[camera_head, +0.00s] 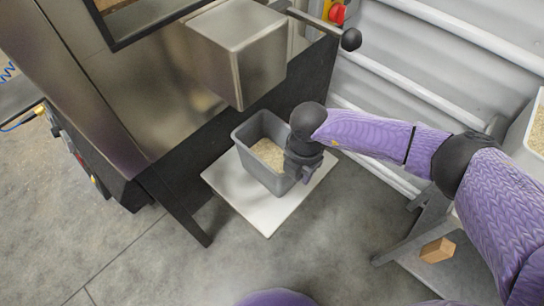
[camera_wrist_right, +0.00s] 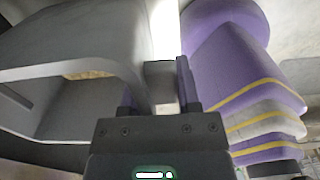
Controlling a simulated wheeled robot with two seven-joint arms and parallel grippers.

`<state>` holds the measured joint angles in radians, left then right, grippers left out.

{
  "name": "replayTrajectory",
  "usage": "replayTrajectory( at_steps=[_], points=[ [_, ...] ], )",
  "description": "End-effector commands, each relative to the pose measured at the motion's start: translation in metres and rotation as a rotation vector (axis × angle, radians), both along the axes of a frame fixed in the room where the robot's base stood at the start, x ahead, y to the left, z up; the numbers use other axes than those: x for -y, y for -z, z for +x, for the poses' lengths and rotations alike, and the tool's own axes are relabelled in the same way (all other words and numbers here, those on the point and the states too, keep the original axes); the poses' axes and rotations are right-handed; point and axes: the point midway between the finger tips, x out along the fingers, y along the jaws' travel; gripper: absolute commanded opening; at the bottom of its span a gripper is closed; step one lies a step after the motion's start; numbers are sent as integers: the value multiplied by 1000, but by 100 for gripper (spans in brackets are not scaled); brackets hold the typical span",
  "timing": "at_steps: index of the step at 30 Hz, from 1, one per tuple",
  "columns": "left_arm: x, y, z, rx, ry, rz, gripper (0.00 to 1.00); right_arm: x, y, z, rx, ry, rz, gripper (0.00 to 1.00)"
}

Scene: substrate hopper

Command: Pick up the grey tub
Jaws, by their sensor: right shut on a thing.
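The grey tub (camera_head: 250,165) is under the hopper's steel chute, over a white platform, with pale granular stuff (camera_head: 268,153) inside. I cannot tell whether its base touches the platform. My right gripper (camera_head: 298,172) is at the tub's right wall and is shut on it. In the right wrist view the tub (camera_wrist_right: 80,110) fills the left side, and its wall runs to between the fingers of my right gripper (camera_wrist_right: 160,95). The fingertips are partly hidden by the tub in the head view. My left gripper is not in view.
The white platform (camera_head: 268,218) stands on the grey floor. The steel chute box (camera_head: 235,55) hangs just behind and above the tub. A dark slanted leg (camera_head: 178,205) is at left. A white bin (camera_head: 535,135) and a wooden block (camera_head: 437,250) are at right. Floor in front is clear.

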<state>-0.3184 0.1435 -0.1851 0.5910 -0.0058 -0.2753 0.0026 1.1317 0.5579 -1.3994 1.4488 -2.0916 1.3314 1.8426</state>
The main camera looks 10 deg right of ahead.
Motion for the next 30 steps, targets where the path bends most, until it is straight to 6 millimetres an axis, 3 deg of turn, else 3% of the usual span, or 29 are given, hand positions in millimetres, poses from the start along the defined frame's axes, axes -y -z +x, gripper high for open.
replayTrajectory(
  at_steps=[30],
  points=[
    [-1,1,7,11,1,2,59,0,0,0,-1,0,0,0]
  ],
)
